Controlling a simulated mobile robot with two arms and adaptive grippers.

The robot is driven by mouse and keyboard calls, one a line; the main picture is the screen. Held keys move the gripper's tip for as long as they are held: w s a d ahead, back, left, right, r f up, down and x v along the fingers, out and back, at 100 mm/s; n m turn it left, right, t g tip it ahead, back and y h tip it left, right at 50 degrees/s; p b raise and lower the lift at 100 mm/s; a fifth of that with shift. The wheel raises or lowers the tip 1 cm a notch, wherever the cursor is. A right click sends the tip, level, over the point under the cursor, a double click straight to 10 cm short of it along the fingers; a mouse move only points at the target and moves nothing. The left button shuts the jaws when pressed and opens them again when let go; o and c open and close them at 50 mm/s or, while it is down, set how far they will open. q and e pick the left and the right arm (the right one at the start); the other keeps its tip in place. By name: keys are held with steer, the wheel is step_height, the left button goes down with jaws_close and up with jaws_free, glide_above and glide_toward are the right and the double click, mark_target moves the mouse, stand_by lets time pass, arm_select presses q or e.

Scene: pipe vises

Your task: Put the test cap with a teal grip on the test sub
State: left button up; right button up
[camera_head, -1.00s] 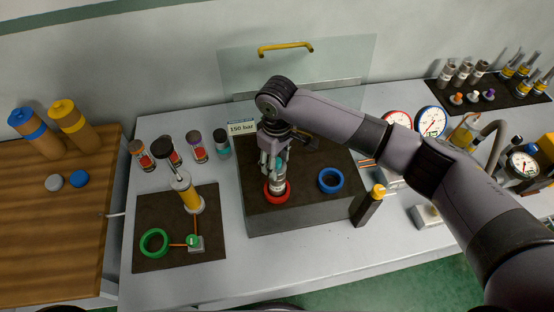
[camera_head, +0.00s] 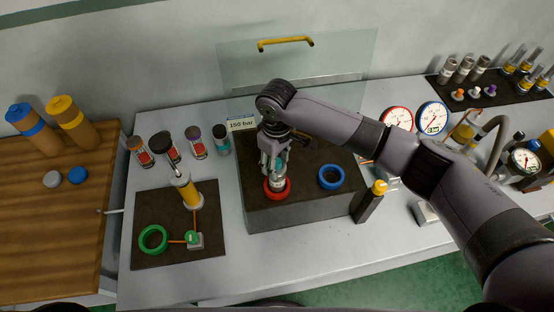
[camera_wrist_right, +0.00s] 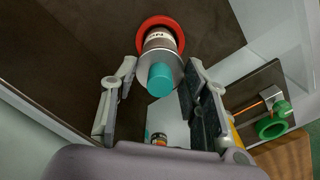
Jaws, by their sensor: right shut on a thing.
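The test cap, a pale metal disc with a teal grip (camera_wrist_right: 160,80), is between the fingers of my right gripper (camera_wrist_right: 158,100). In the head view the right gripper (camera_head: 273,165) points down over the front left of a dark-topped block and is shut on the cap. The red ring also shows in the head view (camera_head: 277,195). My left gripper is not in view.
The block (camera_head: 310,215) also bears a blue ring (camera_head: 331,177). A yellow-topped dark post (camera_head: 371,203) stands at its right. To its left is a mat (camera_head: 150,205) with a green ring (camera_head: 153,239) and a yellow cylinder. Several coloured-top vials stand behind the mat.

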steer(key=shift+f, duration=0.25)
steer(key=o, duration=1.3)
steer(key=shift+r, duration=0.1)
step_height(320, 180, up, 12)
steer(key=shift+f, duration=0.1)
